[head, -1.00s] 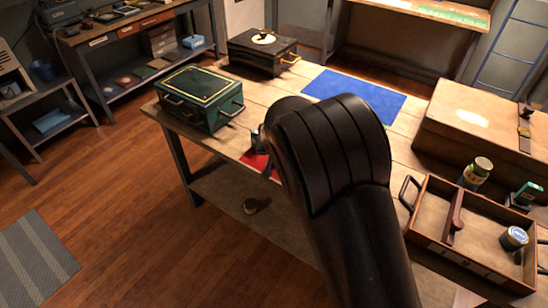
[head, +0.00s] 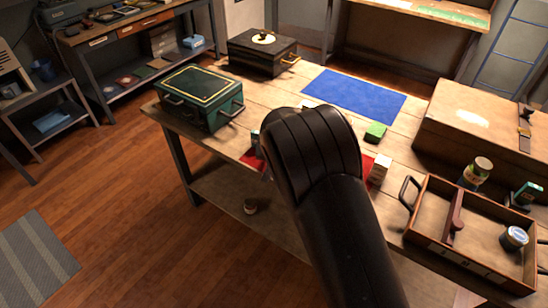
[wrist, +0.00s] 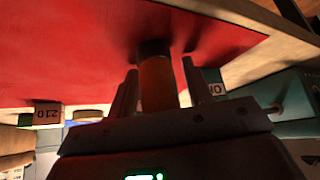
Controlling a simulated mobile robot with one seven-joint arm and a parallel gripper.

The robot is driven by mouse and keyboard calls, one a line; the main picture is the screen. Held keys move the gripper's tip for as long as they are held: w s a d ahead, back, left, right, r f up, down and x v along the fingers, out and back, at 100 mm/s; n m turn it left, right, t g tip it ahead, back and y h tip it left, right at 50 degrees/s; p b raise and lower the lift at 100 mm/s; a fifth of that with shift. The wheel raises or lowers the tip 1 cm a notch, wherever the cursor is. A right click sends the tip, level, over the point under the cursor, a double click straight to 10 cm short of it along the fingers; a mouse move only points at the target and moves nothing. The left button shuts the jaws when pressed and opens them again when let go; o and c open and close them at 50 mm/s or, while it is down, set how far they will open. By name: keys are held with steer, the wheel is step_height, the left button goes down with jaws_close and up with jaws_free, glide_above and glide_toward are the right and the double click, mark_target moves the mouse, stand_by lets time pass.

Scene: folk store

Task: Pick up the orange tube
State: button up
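The orange tube (wrist: 157,83) shows in the wrist view, with a dark end (wrist: 153,48) against the red mat (wrist: 70,45). My gripper (wrist: 158,85) has one finger on each side of it. A narrow gap shows between the tube and the right finger; the left finger lies close beside it, and I cannot tell if they touch. The fingers look open around the tube. In the head view my arm hides the tube and most of the gripper. Part of the red mat (head: 252,160) shows left of my arm on the workbench.
A green box (head: 376,132) and a pale block (head: 380,169) stand right of my arm. A dark green case (head: 200,97), blue mat (head: 353,97), wooden tray (head: 428,218) and large tan case (head: 470,118) are on the bench. Blocks also show around the gripper in the wrist view.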

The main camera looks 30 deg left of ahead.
steer(key=c, duration=0.6)
